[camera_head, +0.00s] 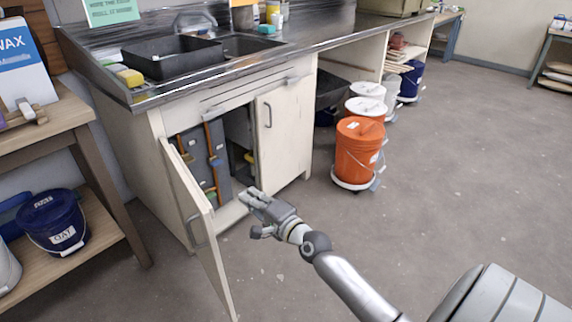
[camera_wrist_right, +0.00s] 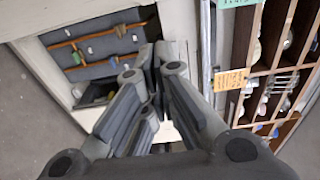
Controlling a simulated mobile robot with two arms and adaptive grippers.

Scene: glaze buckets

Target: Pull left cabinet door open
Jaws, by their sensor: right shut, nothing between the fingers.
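The left cabinet door (camera_head: 203,235) under the sink stands wide open, swung out toward the front, with its bar handle (camera_head: 195,226) on the face turned left. The right cabinet door (camera_head: 284,132) is closed or nearly so. My right gripper (camera_head: 245,197) is in front of the cabinet opening, to the right of the open door and apart from its handle. In the right wrist view the fingers (camera_wrist_right: 153,62) are together with nothing between them. The cabinet interior shows a grey panel with tools (camera_head: 200,155). My left gripper is not in view.
A wooden shelf table (camera_head: 60,232) with a blue bucket (camera_head: 52,220) is at the left. The floor (camera_head: 450,150) on the right is clear.

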